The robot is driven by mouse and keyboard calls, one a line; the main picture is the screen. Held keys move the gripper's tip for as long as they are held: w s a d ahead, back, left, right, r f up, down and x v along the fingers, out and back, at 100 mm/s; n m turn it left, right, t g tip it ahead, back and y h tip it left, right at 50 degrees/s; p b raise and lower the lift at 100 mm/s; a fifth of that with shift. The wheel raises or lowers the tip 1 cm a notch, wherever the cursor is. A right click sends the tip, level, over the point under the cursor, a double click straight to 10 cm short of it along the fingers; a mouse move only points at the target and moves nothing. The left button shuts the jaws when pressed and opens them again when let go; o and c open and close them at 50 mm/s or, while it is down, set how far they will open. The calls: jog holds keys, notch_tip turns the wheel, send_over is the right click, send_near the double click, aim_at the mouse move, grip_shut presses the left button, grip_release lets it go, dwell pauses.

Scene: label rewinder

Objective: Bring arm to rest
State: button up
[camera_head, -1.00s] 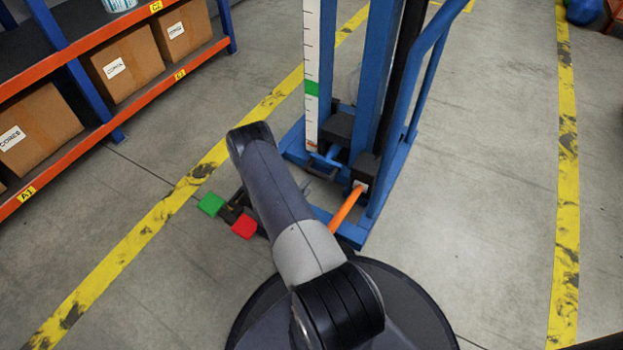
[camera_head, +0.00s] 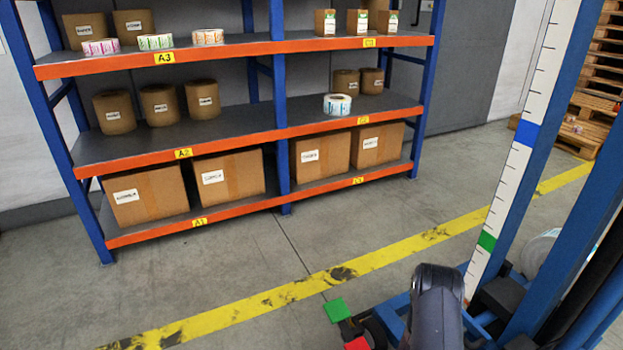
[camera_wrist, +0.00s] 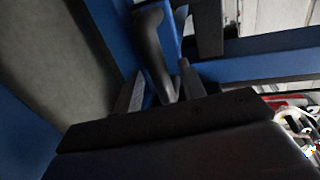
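My arm shows at the lower right of the head view as a dark grey link (camera_head: 437,305) in front of the blue lift frame. Its gripper end is not visible there. In the wrist view my gripper (camera_wrist: 162,68) has its two fingers apart. A dark curved bar (camera_wrist: 153,50), like a handle, runs between and beyond the fingers, with gaps seen on both sides. I see no object clamped. Blue frame parts (camera_wrist: 260,66) lie close beyond the gripper.
A blue upright with a white scale (camera_head: 512,160) stands at right. A green block (camera_head: 337,310) and a red block (camera_head: 357,343) are low beside my arm. A shelf rack (camera_head: 280,131) with boxes and rolls stands behind. Pallets (camera_head: 596,85) are far right. The floor between is clear.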

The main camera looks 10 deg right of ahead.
jog(key=shift+x, duration=0.95)
jog(key=shift+s+a+f, duration=0.1)
jog(key=shift+a, duration=0.3)
